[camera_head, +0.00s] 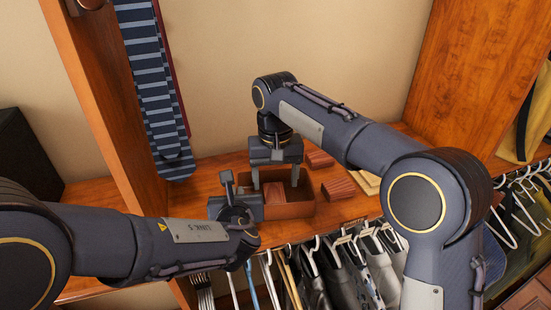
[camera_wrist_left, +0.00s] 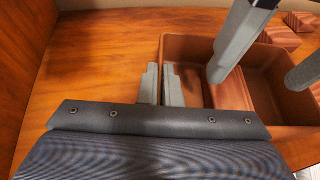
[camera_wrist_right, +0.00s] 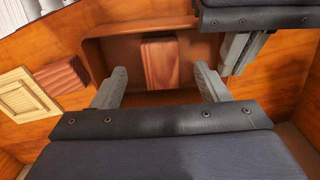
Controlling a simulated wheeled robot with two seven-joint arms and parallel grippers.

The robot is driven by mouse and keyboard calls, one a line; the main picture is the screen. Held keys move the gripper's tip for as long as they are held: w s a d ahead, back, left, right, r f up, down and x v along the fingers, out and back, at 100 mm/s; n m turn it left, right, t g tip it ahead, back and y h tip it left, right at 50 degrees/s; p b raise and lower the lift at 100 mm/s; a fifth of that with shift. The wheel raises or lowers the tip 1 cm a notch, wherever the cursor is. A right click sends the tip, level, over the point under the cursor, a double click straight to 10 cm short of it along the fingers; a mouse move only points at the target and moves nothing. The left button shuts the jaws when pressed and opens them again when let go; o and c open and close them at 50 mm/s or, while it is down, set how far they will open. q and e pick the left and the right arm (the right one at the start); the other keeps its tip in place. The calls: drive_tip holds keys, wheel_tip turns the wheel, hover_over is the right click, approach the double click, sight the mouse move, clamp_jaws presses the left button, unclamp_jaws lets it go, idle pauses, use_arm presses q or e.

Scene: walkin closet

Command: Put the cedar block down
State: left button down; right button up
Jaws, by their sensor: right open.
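A reddish cedar block (camera_head: 274,192) lies inside an open brown box (camera_head: 298,210) on the wooden shelf. It also shows in the left wrist view (camera_wrist_left: 229,90) and the right wrist view (camera_wrist_right: 160,62). My right gripper (camera_head: 275,184) points down over the box. Its fingers (camera_wrist_right: 160,86) are wide apart, on either side of the block, with nothing held between them. My left gripper (camera_head: 230,184) is at the box's left side. Its fingers (camera_wrist_left: 161,85) are close together, one on each side of the box's wall.
Two more cedar blocks (camera_head: 320,159) (camera_head: 338,187) lie right of the box, beside pale slatted pieces (camera_head: 366,183). Clothes hang on a rail (camera_head: 330,235) below the shelf's front edge. Striped ties (camera_head: 158,90) hang at the left upright. Clear shelf lies left of the box (camera_wrist_left: 100,65).

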sight(277, 198)
wheel_tip(277, 198, up, 7)
drive_tip(key=s+d+t+y, duration=0.1)
drive_tip(key=s+d+y, duration=0.1)
drive_tip(key=s+d, duration=0.5)
drive_tip(key=s+d+t+y, duration=0.1)
drive_tip(key=s+d, duration=0.3)
drive_tip(key=d, duration=0.6)
drive_tip(key=s+d+f+m+t, duration=0.1)
drive_tip(key=s+f, duration=0.5)
drive_tip(key=s, duration=0.2)
drive_tip(key=s+d+f+m+t, duration=0.1)
drive_tip(key=s+d+f+t, duration=0.1)
drive_tip(key=s+f, duration=0.4)
drive_tip(key=s, duration=0.3)
drive_tip(key=shift+d+f+m+t+y, duration=0.2)
drive_tip(key=shift+f+m+t+y, duration=0.1)
drive_tip(key=shift+m+y, duration=0.1)
